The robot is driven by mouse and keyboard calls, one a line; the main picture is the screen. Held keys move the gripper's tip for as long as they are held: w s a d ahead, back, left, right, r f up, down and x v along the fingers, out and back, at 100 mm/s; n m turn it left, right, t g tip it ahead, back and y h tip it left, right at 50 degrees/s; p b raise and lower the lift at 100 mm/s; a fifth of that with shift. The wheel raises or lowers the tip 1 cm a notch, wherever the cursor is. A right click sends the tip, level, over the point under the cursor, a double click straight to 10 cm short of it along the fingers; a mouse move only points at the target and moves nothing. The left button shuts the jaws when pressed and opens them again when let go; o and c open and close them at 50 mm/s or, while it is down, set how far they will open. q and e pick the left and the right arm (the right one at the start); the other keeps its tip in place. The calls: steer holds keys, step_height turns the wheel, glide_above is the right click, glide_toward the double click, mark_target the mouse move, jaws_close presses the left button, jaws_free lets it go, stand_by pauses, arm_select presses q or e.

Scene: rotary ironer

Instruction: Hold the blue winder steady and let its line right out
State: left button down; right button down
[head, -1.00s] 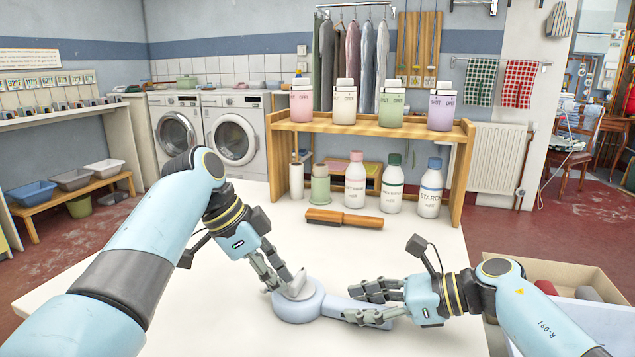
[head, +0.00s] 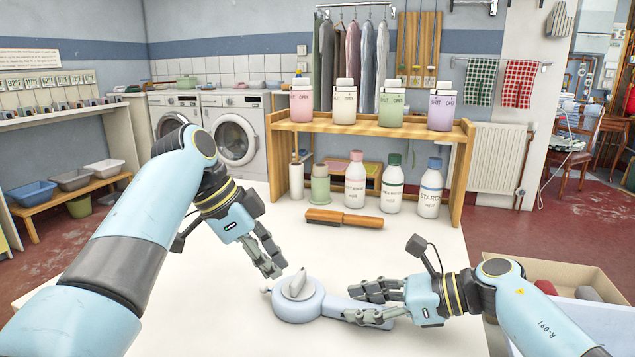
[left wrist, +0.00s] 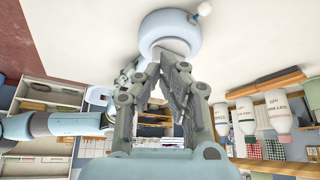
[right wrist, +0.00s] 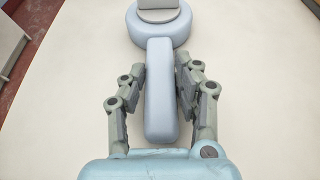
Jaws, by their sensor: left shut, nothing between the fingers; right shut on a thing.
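The blue winder (head: 297,307) lies on the white table, with a round body, a grey raised piece (head: 297,285) on top and a long handle. It also shows in the left wrist view (left wrist: 172,22) and the right wrist view (right wrist: 160,31). A small white ball (left wrist: 204,9) is at the body's edge, close against it; no length of line is visible. My right gripper (right wrist: 161,80) is shut on the winder's handle (right wrist: 158,118), a finger on each side. My left gripper (head: 275,272) is shut and empty, up and left of the grey piece, apart from it.
A wood-backed brush (head: 345,218) lies behind the winder. Several bottles, such as the starch bottle (head: 431,190), stand under a wooden shelf (head: 370,127). An open box (head: 545,275) is at the right. The table left of the winder is clear.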

mark_target(290, 296)
arm_select(q)
steer(key=shift+r, duration=1.45)
steer(key=shift+w, duration=0.1)
steer(key=shift+w+a+f, duration=0.15)
steer(key=shift+w+f, duration=0.35)
steer(key=shift+f, duration=0.5)
steer(key=shift+w+a+f, duration=0.2)
steer(key=shift+w+f, duration=0.25)
steer(key=shift+f, duration=0.6)
steer(key=shift+w+a+f, duration=0.15)
steer(key=shift+w+f, duration=0.35)
steer(key=shift+f, duration=0.5)
steer(key=shift+s+d, duration=0.15)
steer(key=shift+d, duration=0.45)
steer(key=shift+s, duration=0.25)
steer(key=shift+s, duration=0.35)
steer(key=shift+s+d, duration=0.1)
steer(key=shift+s, duration=0.25)
steer(key=shift+s+d, duration=0.15)
steer(key=shift+s, duration=0.15)
